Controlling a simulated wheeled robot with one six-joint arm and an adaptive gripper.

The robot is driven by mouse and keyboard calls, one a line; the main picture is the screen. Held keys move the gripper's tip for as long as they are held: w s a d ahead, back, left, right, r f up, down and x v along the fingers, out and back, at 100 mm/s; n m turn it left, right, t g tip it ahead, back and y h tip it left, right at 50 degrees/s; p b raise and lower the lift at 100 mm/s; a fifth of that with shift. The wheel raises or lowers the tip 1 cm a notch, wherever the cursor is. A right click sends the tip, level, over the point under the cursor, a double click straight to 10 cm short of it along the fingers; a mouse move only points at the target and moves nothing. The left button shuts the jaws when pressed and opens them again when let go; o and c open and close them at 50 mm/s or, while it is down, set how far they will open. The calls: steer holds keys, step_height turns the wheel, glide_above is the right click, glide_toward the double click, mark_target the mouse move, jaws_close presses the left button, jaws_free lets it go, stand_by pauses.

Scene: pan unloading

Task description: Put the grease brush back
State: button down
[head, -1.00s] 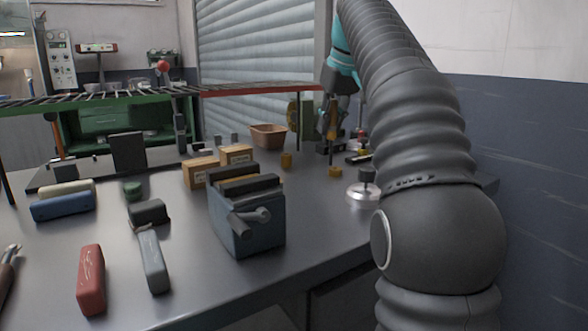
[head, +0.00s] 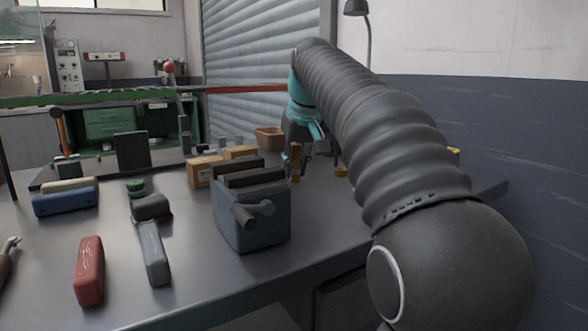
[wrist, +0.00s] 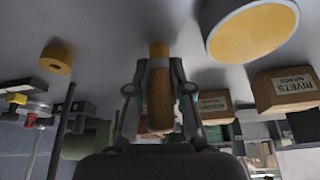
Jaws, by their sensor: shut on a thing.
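My gripper (head: 297,160) is beyond the vise, pointing down. In the wrist view, its two fingers (wrist: 158,72) are shut on the orange-brown cylindrical handle of the grease brush (wrist: 159,105). The brush is held between the fingers; its bristles cannot be made out. A yellow ring-shaped holder with a hole (wrist: 57,57) stands on the table, apart from the brush, at the left of the wrist view. It seems to be the small yellow piece (head: 341,172) right of my gripper. A round grey-rimmed thing with a yellow face (wrist: 252,28) is at the wrist view's upper right.
A blue-grey vise (head: 252,215) stands in front of my gripper. Cardboard boxes (head: 205,171) and a brown bin (head: 269,138) are left of it and behind. A red block (head: 89,270) and a grey block (head: 154,254) lie on the table (head: 200,285) at the front left.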

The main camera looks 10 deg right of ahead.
steer(key=shift+f, duration=0.1)
steer(key=c, duration=1.1)
jaws_free()
steer(key=shift+o, duration=0.2)
steer(key=p+v, duration=0.3)
steer(key=v, duration=0.9)
steer(key=shift+r, duration=0.25)
steer(key=shift+w, duration=0.1)
